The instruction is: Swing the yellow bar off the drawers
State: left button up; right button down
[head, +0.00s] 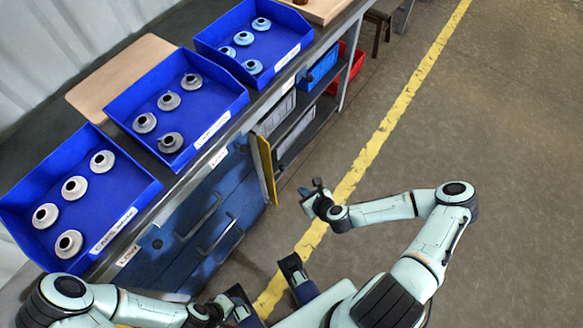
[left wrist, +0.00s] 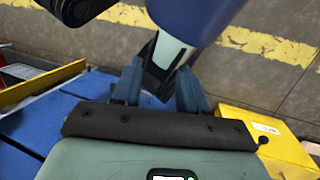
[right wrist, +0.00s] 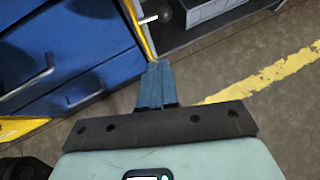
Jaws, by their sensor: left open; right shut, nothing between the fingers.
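The yellow bar (head: 267,170) is a narrow strip standing at the right end of the blue drawers (head: 200,228), by the open shelves. Its face looks clear of the drawer fronts and handles. In the right wrist view the bar (right wrist: 139,28) runs along the edge between drawers (right wrist: 65,55) and shelf. My right gripper (head: 311,190) is shut and empty, out in front of the bar and to its right. In its wrist view the fingertips (right wrist: 157,68) appear close to the bar's lower end; I cannot tell whether they touch. My left gripper (head: 243,304) is open and empty, low in front of the drawers.
Blue trays (head: 125,170) with several pale and bluish cartridges stand on the bench top. Open shelves (head: 290,128) with grey, blue and red bins lie right of the bar. A yellow block (left wrist: 265,140) with a white label is beside my left gripper. The floor to the right is clear.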

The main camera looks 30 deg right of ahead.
jog(key=d, duration=0.1)
jog(key=b, duration=0.4)
send_near(284, 170)
jog(key=shift+m, duration=0.3)
jog(key=x, duration=0.6)
jog(key=shift+w+f, duration=0.15)
jog(key=shift+f, duration=0.2)
pick_arm(q)
jog(key=w+a+f+t, duration=0.1)
jog(key=w+a+f, duration=0.1)
jog(key=w+f, duration=0.2)
jog(key=shift+w+f+t+y, duration=0.15)
jog(key=shift+w+t+y, duration=0.1)
jog(key=shift+t+y, duration=0.05)
